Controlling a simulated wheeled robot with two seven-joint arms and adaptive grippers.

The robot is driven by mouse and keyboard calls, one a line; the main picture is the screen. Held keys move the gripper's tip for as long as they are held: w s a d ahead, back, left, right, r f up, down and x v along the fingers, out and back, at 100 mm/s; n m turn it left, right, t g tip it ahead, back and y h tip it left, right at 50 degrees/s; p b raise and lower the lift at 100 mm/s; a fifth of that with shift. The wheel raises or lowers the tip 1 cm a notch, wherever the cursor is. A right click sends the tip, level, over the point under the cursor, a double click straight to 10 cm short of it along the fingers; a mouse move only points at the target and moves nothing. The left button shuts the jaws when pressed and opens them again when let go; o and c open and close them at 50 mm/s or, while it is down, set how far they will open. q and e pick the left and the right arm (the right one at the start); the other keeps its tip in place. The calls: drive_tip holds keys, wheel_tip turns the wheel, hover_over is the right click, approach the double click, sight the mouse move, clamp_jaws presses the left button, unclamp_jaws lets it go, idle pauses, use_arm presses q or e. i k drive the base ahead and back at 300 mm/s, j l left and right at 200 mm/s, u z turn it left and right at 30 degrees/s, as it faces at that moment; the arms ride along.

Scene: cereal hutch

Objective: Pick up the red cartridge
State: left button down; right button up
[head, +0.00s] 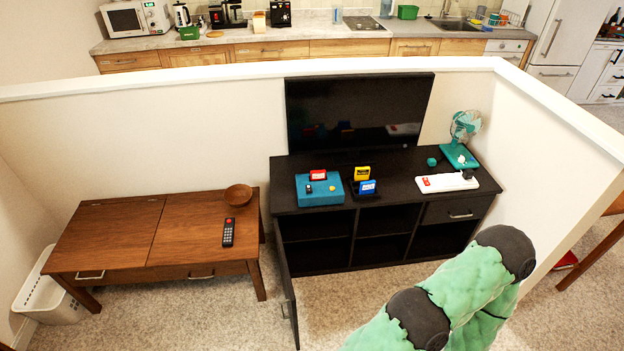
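The red cartridge (317,175) stands upright at the back of a blue console (319,196), which lies on the left part of the black TV stand (400,188). I cannot tell how deep it sits in the console. A yellow cartridge (362,173) and a blue cartridge (367,187) stand just right of the console, in what looks like a small dark holder. Green padded arm links of mine cover the lower right. Neither of my grippers is in view.
A TV (358,112) stands behind the console. A white power strip (447,182), a teal fan (462,140) and a small teal block (432,162) are to the right. The stand's left door (287,298) hangs open. A wooden table (155,235) with remote (228,232) and bowl (238,194) is left.

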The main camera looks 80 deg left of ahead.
sight(315, 174)
drive_tip(key=i+u, duration=0.2)
drive_tip(key=u, duration=0.2)
drive_tip(key=i+j+u, duration=0.1)
drive_tip(key=u, duration=0.3)
drive_tip(key=i+l+u, duration=0.1)
drive_tip(key=i+u, duration=0.2)
drive_tip(key=u, duration=0.15)
drive_tip(key=i+l+u, duration=0.1)
drive_tip(key=u, duration=0.3)
drive_tip(key=i+l+u, duration=0.2)
drive_tip(key=u, duration=0.2)
drive_tip(key=i+u, duration=0.15)
drive_tip(key=u, duration=0.3)
drive_tip(key=i+l+u, duration=0.1)
drive_tip(key=u, duration=0.3)
drive_tip(key=i+l+u, duration=0.2)
drive_tip(key=u, duration=0.25)
drive_tip(key=i+l+u, duration=0.15)
drive_tip(key=u, duration=0.3)
drive_tip(key=l+u, duration=0.2)
drive_tip(key=u, duration=0.2)
drive_tip(key=i+l, duration=0.05)
